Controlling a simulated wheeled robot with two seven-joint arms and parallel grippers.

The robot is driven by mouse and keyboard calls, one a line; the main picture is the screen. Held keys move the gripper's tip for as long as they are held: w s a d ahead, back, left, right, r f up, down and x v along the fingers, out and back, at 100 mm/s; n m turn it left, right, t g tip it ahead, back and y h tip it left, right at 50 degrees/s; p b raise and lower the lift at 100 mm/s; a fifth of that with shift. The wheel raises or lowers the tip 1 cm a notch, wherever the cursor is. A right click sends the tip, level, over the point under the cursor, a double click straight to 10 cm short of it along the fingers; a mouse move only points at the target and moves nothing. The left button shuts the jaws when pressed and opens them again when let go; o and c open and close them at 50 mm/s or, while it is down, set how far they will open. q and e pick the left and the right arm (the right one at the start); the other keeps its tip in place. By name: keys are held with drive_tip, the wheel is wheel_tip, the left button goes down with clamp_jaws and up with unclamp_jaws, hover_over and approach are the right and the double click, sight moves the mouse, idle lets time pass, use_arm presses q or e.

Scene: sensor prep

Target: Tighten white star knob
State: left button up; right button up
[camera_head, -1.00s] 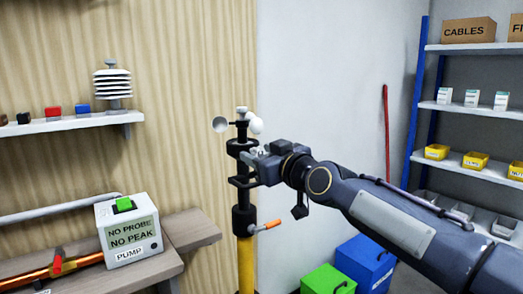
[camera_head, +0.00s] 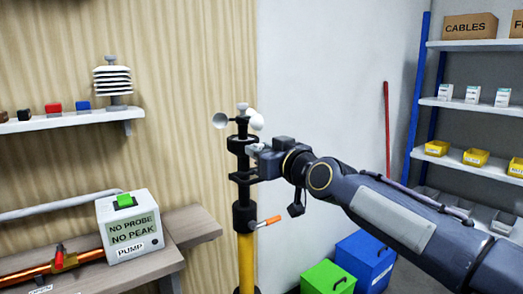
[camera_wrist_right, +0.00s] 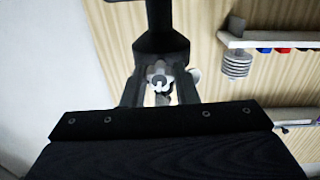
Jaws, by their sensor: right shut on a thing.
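A yellow pole (camera_head: 246,262) carries a black mast with dark collars (camera_head: 242,218) and white wind cups (camera_head: 220,121) on top. My right gripper (camera_head: 258,160) reaches the mast's upper bracket from the right. In the right wrist view, the white star knob (camera_wrist_right: 160,82) sits between the two dark fingers of my right gripper (camera_wrist_right: 159,92), which is shut on it. In the head view the knob is mostly hidden by the gripper. My left gripper is not in view.
An orange-handled lever (camera_head: 268,223) sticks out of the mast below my gripper. A bench with a pump box (camera_head: 128,226) stands at left. A wall shelf (camera_head: 70,122) is above it. Green (camera_head: 328,278) and blue (camera_head: 366,262) bins stand below my right arm. Storage shelving (camera_head: 470,105) is at right.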

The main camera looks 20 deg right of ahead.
drive_tip(key=shift+d+f+m+g+y+p, duration=0.15)
drive_tip(key=shift+m+p, duration=0.45)
drive_tip(key=shift+m, duration=4.85)
drive_tip(key=shift+a+r+m+g+y+p, duration=0.1)
drive_tip(key=shift+m+g+y+p, duration=0.3)
drive_tip(key=shift+m, duration=5.05)
drive_tip(key=o, duration=1)
drive_tip(key=shift+d, duration=0.1)
drive_tip(key=v, duration=0.7)
drive_tip(key=shift+s, duration=0.35)
